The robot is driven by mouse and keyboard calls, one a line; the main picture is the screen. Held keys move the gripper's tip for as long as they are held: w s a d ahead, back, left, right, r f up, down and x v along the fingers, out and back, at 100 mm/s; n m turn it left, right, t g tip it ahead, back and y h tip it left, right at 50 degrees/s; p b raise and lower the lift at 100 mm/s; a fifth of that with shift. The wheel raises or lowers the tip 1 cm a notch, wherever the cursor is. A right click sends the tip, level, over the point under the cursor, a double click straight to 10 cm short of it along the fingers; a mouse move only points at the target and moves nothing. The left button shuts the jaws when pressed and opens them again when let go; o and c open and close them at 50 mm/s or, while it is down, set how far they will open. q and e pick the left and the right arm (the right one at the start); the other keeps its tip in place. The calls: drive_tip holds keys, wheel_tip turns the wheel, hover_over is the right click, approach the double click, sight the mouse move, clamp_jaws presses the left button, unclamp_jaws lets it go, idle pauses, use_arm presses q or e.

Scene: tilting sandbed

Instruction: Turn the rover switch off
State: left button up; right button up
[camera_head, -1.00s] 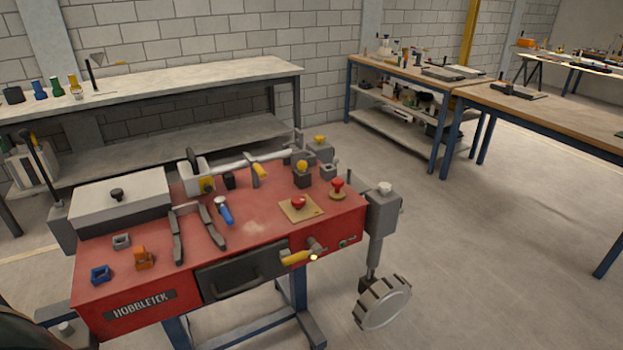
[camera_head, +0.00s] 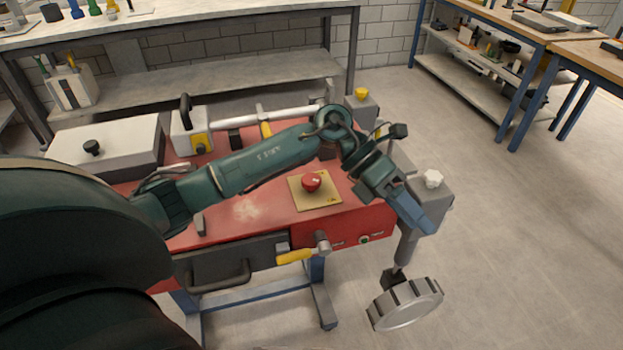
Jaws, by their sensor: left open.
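A red bench unit (camera_head: 262,206) stands in the middle, with a wheel (camera_head: 405,304) on a grey post at its right. On its top is a red knob (camera_head: 312,182) on a tan square plate. A small dark round control with a green centre (camera_head: 365,239) is on the front face. I cannot tell which of these is the rover switch. My left arm reaches across the top from the left. My left gripper (camera_head: 413,214) is open, angled down in front of the grey post at the right end, right of the knob. I cannot tell whether it touches the post. My right gripper is not in view.
A white-topped knob (camera_head: 433,178) tops the grey post. A lidded grey box (camera_head: 107,144) is at the left. The floor at the right is clear.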

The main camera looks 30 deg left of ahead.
use_arm(q)
drive_tip(key=w+a+m+t+y, duration=0.1)
drive_tip(key=w+a+y, duration=0.3)
drive_tip(key=a+y, duration=0.55)
drive_tip(key=n+y+b, duration=0.1)
drive_tip(key=y, duration=0.2)
approach(311, 179)
drive_tip(key=shift+t+h, duration=0.25)
drive_tip(key=shift+t, duration=0.05)
drive_tip(key=f, duration=0.8)
drive_tip(key=shift+s+a+f+p, duration=0.2)
drive_tip(key=shift+f+p, duration=0.15)
drive_tip(key=shift+c, duration=0.2)
drive_tip(key=c, duration=0.9)
